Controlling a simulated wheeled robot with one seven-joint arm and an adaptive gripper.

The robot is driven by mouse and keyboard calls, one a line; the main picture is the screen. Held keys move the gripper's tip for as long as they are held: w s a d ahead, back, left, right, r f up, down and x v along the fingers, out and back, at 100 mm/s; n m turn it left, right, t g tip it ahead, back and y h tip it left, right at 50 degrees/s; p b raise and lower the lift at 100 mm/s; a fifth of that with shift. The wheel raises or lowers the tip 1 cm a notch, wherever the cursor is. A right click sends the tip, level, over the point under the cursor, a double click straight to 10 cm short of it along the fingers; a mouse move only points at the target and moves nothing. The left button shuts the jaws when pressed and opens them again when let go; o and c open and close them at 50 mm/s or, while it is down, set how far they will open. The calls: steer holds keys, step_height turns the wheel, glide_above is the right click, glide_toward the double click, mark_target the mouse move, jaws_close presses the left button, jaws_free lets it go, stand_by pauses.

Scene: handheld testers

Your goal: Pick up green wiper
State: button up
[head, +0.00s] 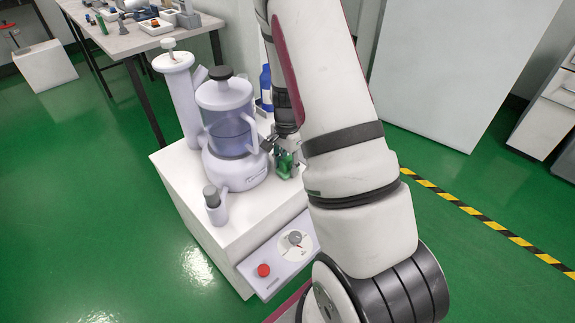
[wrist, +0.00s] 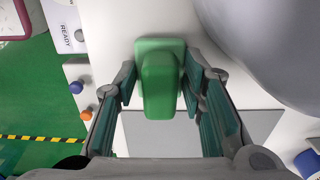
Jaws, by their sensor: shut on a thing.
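The green wiper (head: 285,164) is on or just above the white cabinet top in the head view, to the right of the blender-like machine and partly hidden by my gripper (head: 280,149). In the wrist view, the green wiper (wrist: 161,84) is a block with a wider, flat base at its far end. My gripper (wrist: 160,83) has a finger on each side of it and is shut on it. I cannot tell whether the wiper still touches the surface.
The pale machine (head: 228,140) stands close left of my gripper, with a blue bottle (head: 266,88) behind. The white cabinet (head: 230,235) has a dial and red button (head: 263,270). A grey pad (wrist: 262,125) lies near the wiper. Green floor surrounds the cabinet.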

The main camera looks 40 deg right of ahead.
mark_target(289, 160)
steer(key=r+p, duration=0.1)
steer(key=r, duration=0.1)
steer(key=r+p, duration=0.1)
steer(key=shift+s+r, duration=0.35)
steer(key=s+a+r+p, duration=0.1)
steer(key=s+a, duration=0.2)
steer(key=s, duration=1.2)
steer(key=o, duration=0.4)
steer(key=shift+c, duration=1.4)
steer(key=shift+d, duration=0.1)
